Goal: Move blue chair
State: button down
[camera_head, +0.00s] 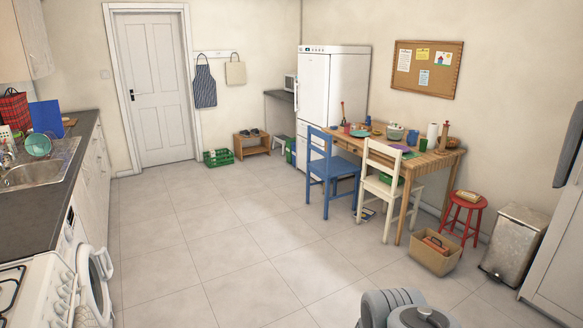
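The blue chair (327,174) stands upright on the tiled floor, at the left end of the wooden table (431,160). Its front side faces the table, and its backrest is toward the open floor. A white chair (390,186) stands close to its right along the same table side. A grey rounded part of my own body shows at the bottom edge. My gripper is not in view, so I cannot see whether it is open or shut.
Open floor (215,240) lies left of the chairs. A cardboard box (436,254), red stool (464,212) and metal bin (513,242) stand at the right. The washer (95,285) with its door open is at lower left. A green crate (218,158) sits at the back.

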aim_at(329, 169)
jog(key=i, duration=2.4)
jog(key=u, duration=0.25)
jog(key=i, duration=2.6)
jog(key=u, duration=0.25)
jog(key=i, duration=1.7)
jog(key=u, duration=0.1)
